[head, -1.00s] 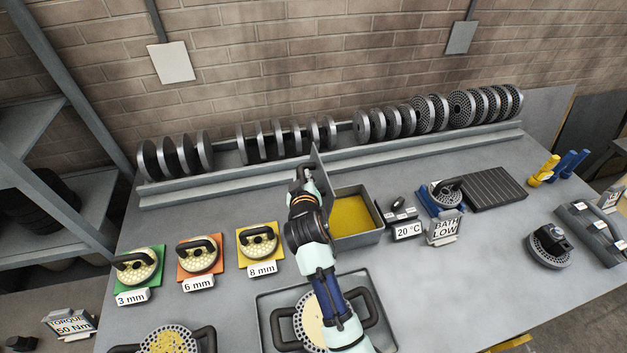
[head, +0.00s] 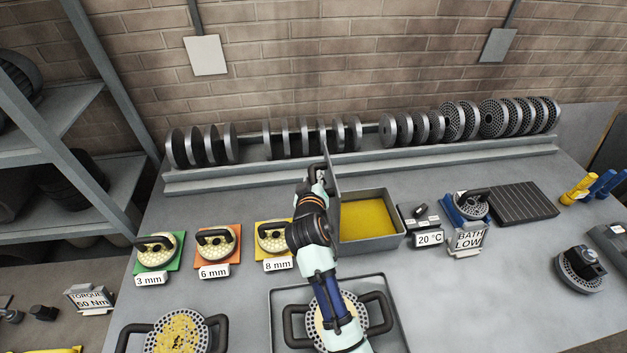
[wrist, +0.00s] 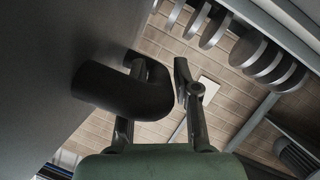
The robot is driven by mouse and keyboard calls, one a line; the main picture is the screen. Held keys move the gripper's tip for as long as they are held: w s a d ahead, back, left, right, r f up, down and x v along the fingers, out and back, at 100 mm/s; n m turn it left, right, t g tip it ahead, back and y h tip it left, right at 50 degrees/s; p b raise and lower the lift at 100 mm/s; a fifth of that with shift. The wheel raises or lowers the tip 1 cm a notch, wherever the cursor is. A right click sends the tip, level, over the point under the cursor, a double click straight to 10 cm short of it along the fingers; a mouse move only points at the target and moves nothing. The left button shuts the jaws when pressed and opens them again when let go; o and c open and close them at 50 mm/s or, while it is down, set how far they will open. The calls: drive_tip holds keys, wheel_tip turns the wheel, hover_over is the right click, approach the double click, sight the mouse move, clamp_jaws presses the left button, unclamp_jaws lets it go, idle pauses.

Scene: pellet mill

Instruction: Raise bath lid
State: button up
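The bath (head: 396,232) is a grey rectangular tray with yellow contents, right of my arm in the head view. Its flat grey lid (head: 334,185) stands about upright along the bath's left side. My gripper (head: 318,172) is at the lid's left face, near the top. In the wrist view the lid (wrist: 45,70) fills the left, with a thick dark handle (wrist: 118,92) sticking out. My gripper's fingers (wrist: 160,80) are partly closed, one on each side of the handle's bar. The handle hides part of the left finger.
A rack of several dark discs (head: 390,128) runs behind the bath. The 8 mm die (head: 272,237) is left of my arm. The 20 °C sign (head: 429,239) and BATH LOW sign (head: 467,240) stand to the right. A tray with a handled die (head: 340,310) lies in front.

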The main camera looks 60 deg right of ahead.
drive_tip(key=shift+o, duration=1.1)
drive_tip(key=shift+r, duration=0.1)
drive_tip(key=v, duration=1.2)
